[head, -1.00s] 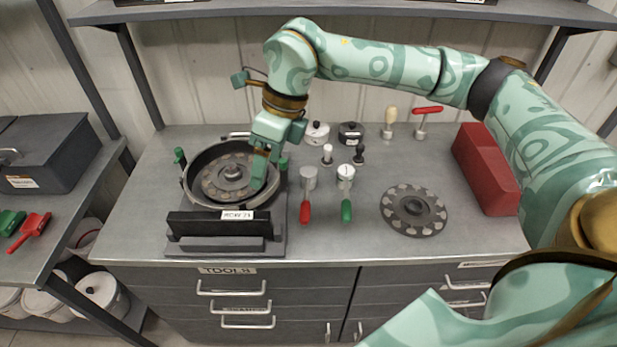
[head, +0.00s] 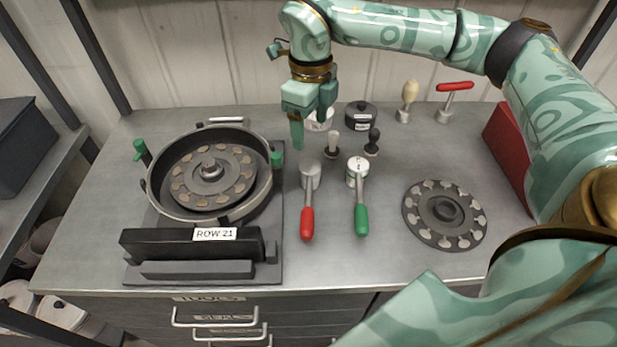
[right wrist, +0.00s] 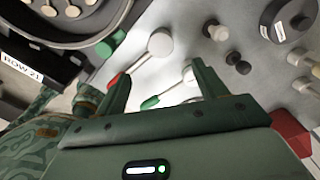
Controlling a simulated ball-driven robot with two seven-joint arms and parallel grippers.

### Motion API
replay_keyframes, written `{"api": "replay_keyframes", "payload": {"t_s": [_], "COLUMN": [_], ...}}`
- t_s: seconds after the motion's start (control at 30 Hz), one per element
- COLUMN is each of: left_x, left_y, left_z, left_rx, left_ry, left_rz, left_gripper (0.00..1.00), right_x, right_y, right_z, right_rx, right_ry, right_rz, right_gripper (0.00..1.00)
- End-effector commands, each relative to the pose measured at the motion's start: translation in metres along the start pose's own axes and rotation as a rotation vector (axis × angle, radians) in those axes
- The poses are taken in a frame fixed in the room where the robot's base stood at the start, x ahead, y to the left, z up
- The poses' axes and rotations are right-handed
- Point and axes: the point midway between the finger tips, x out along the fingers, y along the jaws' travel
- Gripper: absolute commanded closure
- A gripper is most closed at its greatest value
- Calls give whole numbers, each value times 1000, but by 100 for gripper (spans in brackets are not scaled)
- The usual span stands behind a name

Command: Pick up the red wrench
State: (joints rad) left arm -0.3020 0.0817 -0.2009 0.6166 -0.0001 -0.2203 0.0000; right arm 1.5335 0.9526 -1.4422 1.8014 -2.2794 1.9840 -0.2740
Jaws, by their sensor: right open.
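The red wrench (head: 307,219) lies on the bench, its red handle towards the front edge and its grey round head at the back. In the right wrist view its pale head (right wrist: 160,43) shows beyond the fingertips, and its red handle is partly hidden by the left finger. A similar green-handled wrench (head: 361,215) lies just to its right. My right gripper (head: 311,128) is open and empty, above and behind the red wrench's head, apart from it. Its two fingers (right wrist: 160,75) also show in the right wrist view. My left gripper is not in view.
The seed meter housing (head: 155,207) with a disc inside stands to the left, behind a "ROW 21" block (head: 140,243). A loose seed disc (head: 445,232) lies to the right. Small knobs (head: 373,142), canisters and a red T-handle tool (head: 455,87) stand behind. A red box (head: 505,150) is at right.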

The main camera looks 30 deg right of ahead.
Motion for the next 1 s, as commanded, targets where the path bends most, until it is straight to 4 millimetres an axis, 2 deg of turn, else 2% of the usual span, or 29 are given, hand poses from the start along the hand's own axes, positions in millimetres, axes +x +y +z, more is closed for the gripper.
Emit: {"api": "replay_keyframes", "payload": {"t_s": [0.03, 0.1, 0.3, 0.57, 0.83, 1.0], "left_x": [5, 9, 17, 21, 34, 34], "left_y": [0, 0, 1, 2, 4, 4], "left_z": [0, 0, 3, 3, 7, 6], "left_rx": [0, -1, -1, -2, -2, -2], "left_ry": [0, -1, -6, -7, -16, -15], "left_rz": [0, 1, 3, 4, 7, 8], "left_gripper": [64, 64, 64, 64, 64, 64], "right_x": [16, 35, 74, 91, 134, 136], "right_y": [0, 0, 0, -1, -3, -3], "right_z": [0, 0, 0, 1, 4, 4], "right_rx": [-2, -2, 0, -1, -2, -2], "right_ry": [5, 4, 2, 1, 2, -1], "right_rz": [2, 2, 1, 0, 1, -1], "right_gripper": [29, 29, 29, 29, 29, 29]}}
